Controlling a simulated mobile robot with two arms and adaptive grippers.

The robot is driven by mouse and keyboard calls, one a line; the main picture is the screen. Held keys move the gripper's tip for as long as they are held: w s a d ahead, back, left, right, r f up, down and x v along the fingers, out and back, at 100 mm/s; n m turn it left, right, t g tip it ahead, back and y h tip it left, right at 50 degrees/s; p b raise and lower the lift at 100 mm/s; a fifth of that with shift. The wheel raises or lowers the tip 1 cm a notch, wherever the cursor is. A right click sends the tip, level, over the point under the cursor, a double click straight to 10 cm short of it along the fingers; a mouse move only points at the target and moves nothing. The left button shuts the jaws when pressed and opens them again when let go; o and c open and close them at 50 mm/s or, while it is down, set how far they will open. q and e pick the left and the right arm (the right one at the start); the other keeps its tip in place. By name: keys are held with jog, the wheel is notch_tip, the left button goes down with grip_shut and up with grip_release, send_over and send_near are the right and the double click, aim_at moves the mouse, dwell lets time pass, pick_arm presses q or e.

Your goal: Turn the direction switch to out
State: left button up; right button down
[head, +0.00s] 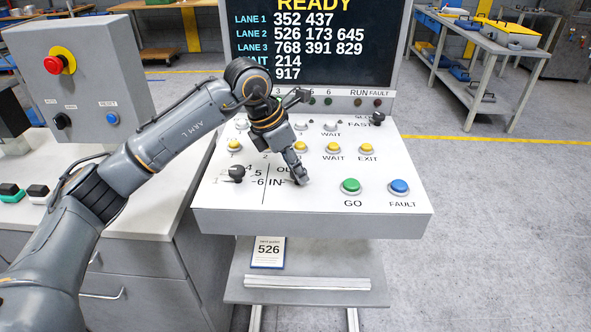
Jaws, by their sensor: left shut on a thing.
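The sloped white console panel (408,208) stands in front of me. The direction switch lies at the OUT and IN labels, and my left gripper (301,179) covers it. The left gripper is shut on the switch, pointing down at the panel. The switch itself is mostly hidden, so I cannot tell which way it points. The IN label shows just left of the fingertips, and the OUT label is partly covered. My right gripper is not in view.
A black knob (237,173) with numbers sits left of the gripper. Yellow buttons line the row above, including EXIT (367,148). The green GO button (350,187) and blue FAULT button (399,187) are to the right. A display (350,50) reading READY stands behind.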

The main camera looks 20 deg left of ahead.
pick_arm(q)
jog(key=m, duration=0.2)
jog(key=m+g+h, duration=0.1)
jog(key=m, duration=0.1)
jog(key=shift+w+a+g, duration=0.1)
jog(key=shift+w+g, duration=0.05)
jog(key=shift+g, duration=0.15)
jog(key=shift+w+m+g, duration=0.1)
jog(key=shift+m+g, duration=0.6)
jog(key=shift+m, duration=1.4)
jog(key=o, duration=1.1)
jog(key=v, duration=1.2)
jog(key=shift+a, duration=0.15)
jog(key=shift+f, duration=0.1)
